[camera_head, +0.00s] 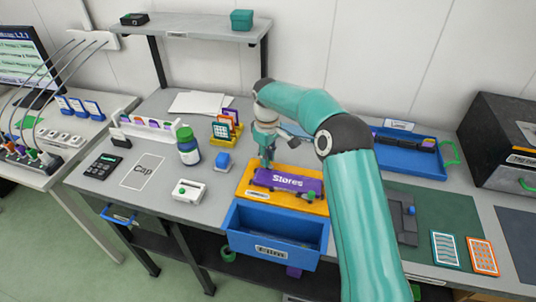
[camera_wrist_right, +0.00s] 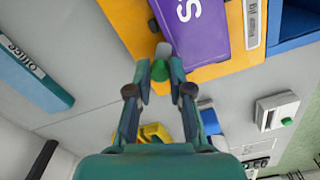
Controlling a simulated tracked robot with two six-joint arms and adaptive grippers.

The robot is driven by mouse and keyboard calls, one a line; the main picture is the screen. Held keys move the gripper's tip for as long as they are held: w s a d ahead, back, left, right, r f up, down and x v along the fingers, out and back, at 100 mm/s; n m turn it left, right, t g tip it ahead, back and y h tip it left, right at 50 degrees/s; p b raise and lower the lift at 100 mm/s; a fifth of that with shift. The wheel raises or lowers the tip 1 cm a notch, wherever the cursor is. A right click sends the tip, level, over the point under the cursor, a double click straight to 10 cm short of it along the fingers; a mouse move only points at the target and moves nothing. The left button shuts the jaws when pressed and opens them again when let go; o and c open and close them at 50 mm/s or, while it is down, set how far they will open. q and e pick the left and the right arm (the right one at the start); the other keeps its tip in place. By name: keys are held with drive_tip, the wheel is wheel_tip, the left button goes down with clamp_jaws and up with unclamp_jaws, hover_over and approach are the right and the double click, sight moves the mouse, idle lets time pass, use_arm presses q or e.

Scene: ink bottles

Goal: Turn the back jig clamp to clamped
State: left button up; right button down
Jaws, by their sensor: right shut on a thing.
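The jig is an orange base (camera_head: 291,203) holding a purple plate marked Stores (camera_head: 288,181); the plate also shows in the wrist view (camera_wrist_right: 194,30). My right gripper (camera_head: 267,163) is over the jig's back left corner. In the wrist view, my right gripper (camera_wrist_right: 160,71) is shut on the green knob (camera_wrist_right: 159,70) of the back jig clamp. The clamp's grey lever (camera_wrist_right: 163,50) reaches toward the plate's edge; whether it presses on the plate cannot be told. Another green knob (camera_head: 310,196) sits at the plate's front right. My left gripper is not in view.
A blue drawer (camera_head: 272,240) stands open in front of the jig. A white box with a green button (camera_head: 188,192), a blue block (camera_head: 223,163), an ink bottle (camera_head: 187,147) and card racks (camera_head: 224,128) stand to the left. A blue tray (camera_head: 410,155) lies back right.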

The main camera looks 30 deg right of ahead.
drive_tip(key=m, duration=0.5)
drive_tip(key=shift+w+d+r+m, duration=0.1)
drive_tip(key=shift+r+m, duration=0.05)
drive_tip(key=shift+m, duration=0.15)
drive_tip(key=m, duration=0.4)
drive_tip(key=shift+m, duration=0.4)
drive_tip(key=c, duration=1.1)
unclamp_jaws()
drive_tip(key=shift+o, duration=0.2)
wheel_tip(320, 180, up, 12)
drive_tip(key=shift+f, duration=0.2)
